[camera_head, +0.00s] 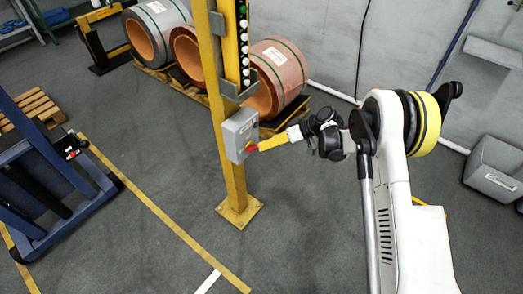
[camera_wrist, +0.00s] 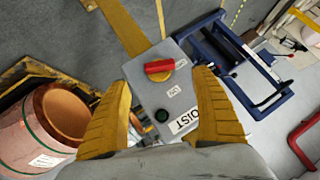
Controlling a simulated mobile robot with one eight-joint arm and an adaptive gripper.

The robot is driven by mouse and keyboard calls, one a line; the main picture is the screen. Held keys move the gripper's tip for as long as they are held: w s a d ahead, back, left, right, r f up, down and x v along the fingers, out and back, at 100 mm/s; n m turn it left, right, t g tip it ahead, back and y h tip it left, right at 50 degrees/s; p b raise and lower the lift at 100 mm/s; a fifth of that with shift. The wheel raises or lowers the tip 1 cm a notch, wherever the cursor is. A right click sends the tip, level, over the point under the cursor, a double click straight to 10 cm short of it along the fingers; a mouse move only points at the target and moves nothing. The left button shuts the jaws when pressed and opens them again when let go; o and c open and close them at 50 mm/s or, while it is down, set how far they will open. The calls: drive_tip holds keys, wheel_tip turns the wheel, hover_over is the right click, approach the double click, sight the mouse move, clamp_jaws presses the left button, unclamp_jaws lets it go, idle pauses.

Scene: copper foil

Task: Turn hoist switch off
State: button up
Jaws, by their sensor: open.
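The grey hoist switch box (camera_head: 240,132) is fixed to a yellow post (camera_head: 228,165) in the head view. In the wrist view the box (camera_wrist: 143,88) bears a red switch handle (camera_wrist: 158,66) on a yellow disc, a dark green round part (camera_wrist: 162,116) and a label reading HOIST. The handle lies nearly crosswise in that picture. A small label sits beside it, too small to read surely. My gripper (camera_wrist: 163,78) is open, its yellow fingers on either side of the box face with the handle between them, apart from it. In the head view my gripper (camera_head: 266,146) is close to the box front.
Copper foil rolls (camera_head: 283,62) lie on pallets behind the post. A blue metal frame (camera_head: 50,175) stands at left inside yellow floor lines. A grey box (camera_head: 494,165) is by the right wall. Floor in front of the post is clear.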

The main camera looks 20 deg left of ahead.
sight(254, 148)
drive_tip(key=b+x, duration=0.3)
drive_tip(key=x, duration=0.5)
drive_tip(key=shift+a+f, duration=0.3)
drive_tip(key=shift+c, duration=0.2)
